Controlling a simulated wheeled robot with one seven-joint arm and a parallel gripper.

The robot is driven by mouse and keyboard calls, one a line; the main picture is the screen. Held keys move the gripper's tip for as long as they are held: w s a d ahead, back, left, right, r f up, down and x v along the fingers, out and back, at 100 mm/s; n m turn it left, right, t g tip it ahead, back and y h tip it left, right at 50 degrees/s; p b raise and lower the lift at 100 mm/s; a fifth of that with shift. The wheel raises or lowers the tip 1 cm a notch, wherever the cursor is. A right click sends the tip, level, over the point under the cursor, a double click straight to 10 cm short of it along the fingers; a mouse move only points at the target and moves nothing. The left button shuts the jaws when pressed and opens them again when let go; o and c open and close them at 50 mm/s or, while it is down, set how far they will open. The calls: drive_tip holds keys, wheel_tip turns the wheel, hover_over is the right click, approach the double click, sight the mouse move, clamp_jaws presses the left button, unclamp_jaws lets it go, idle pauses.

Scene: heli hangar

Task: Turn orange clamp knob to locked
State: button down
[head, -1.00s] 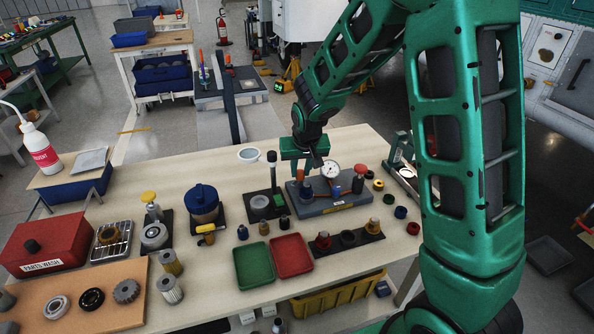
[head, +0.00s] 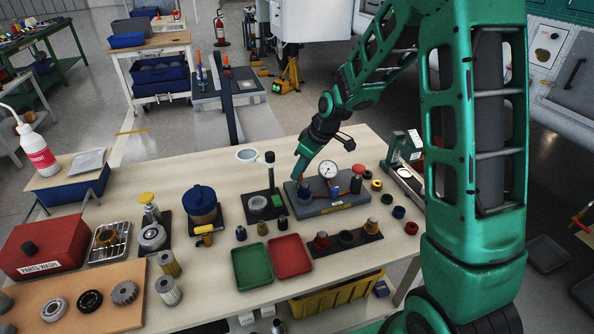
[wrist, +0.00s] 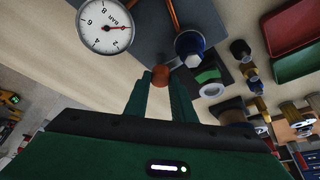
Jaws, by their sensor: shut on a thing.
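The orange clamp knob (wrist: 161,75) sits between my fingertips in the wrist view, and its lower part is hidden by the fingers. My gripper (wrist: 160,84) is shut on it. In the head view my gripper (head: 299,178) is over the left end of a grey fixture block (head: 338,206), and the knob is hidden there. The block carries a round white gauge (head: 328,170), which also shows in the wrist view (wrist: 104,26). A blue-sided hex fitting (wrist: 190,48) is right of the knob in the wrist view. I cannot read any locked mark.
A red-topped post (head: 357,178) stands at the block's right end. A black post stand (head: 271,180) is close left of my gripper. Green (head: 252,267) and red (head: 290,256) trays lie in front. Small caps and rings lie right of the block.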

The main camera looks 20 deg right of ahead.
drive_tip(key=shift+w+d+n, duration=0.1)
drive_tip(key=shift+w+n, duration=0.05)
drive_tip(key=shift+n, duration=0.45)
drive_tip(key=c, duration=1.6)
unclamp_jaws()
drive_tip(key=shift+o, duration=0.4)
drive_tip(key=shift+g, duration=0.3)
drive_tip(key=v, duration=1)
drive_tip(key=shift+d+r, duration=0.2)
drive_tip(key=shift+r, duration=0.1)
drive_tip(key=shift+s, duration=0.2)
